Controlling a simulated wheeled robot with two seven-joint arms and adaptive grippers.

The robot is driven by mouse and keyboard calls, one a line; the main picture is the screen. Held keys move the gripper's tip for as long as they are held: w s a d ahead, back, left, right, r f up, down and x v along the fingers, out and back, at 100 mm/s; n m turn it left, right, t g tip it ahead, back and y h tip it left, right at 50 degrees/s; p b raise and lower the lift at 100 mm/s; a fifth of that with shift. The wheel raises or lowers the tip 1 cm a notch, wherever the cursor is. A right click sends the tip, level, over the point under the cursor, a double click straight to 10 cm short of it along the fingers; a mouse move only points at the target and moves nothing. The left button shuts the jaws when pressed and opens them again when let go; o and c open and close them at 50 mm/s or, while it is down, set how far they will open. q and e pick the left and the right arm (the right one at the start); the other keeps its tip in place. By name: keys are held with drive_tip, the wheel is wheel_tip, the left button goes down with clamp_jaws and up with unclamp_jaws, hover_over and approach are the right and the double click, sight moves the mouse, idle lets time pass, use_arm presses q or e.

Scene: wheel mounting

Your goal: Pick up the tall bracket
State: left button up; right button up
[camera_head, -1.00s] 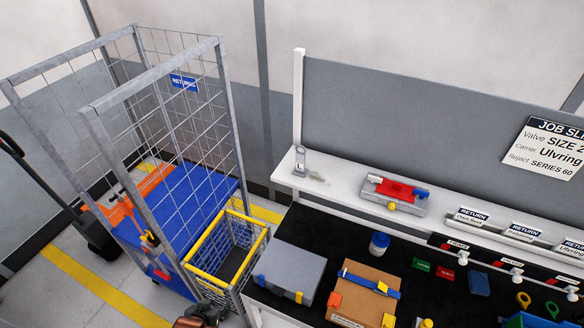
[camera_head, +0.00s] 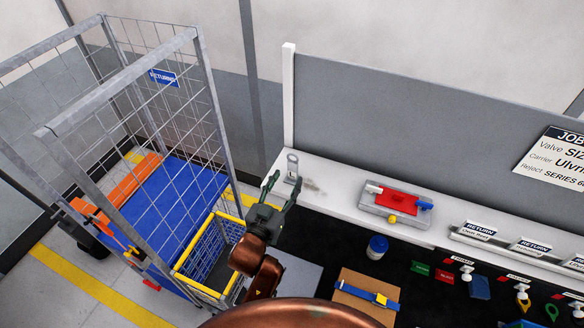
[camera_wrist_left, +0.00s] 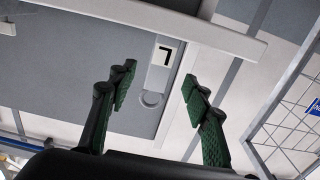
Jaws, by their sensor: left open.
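The tall bracket (camera_head: 292,164) is a light grey upright piece at the left end of the white shelf. In the left wrist view the bracket (camera_wrist_left: 158,76) shows a dark mark on a white patch and a round end, and lies in line with the gap between my fingers. My left gripper (camera_head: 284,187) is open and empty, just in front of the bracket, with green finger pads. The same gripper (camera_wrist_left: 158,88) shows one finger on each side of the bracket; I cannot tell whether the fingers reach around it. My right gripper is not in view.
A grey fixture with a red block (camera_head: 397,201) sits farther right on the white shelf (camera_head: 340,188). A yellow-rimmed basket (camera_head: 186,255) and wire cage trolley (camera_head: 200,95) stand left of my arm. A blue-lidded jar (camera_head: 377,247) and strapped box (camera_head: 352,283) are on the black bench.

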sight(292, 172)
use_arm(q)
drive_tip(key=p+x, duration=0.1)
drive_tip(key=x, duration=0.3)
drive_tip(key=shift+w+d, duration=0.15)
drive_tip(key=shift+w, duration=0.2)
drive_tip(key=shift+w+d+f, duration=0.1)
drive_tip(key=shift+w+f, duration=0.05)
drive_tip(key=shift+w, duration=0.25)
drive_tip(key=c, duration=0.8)
clamp_jaws()
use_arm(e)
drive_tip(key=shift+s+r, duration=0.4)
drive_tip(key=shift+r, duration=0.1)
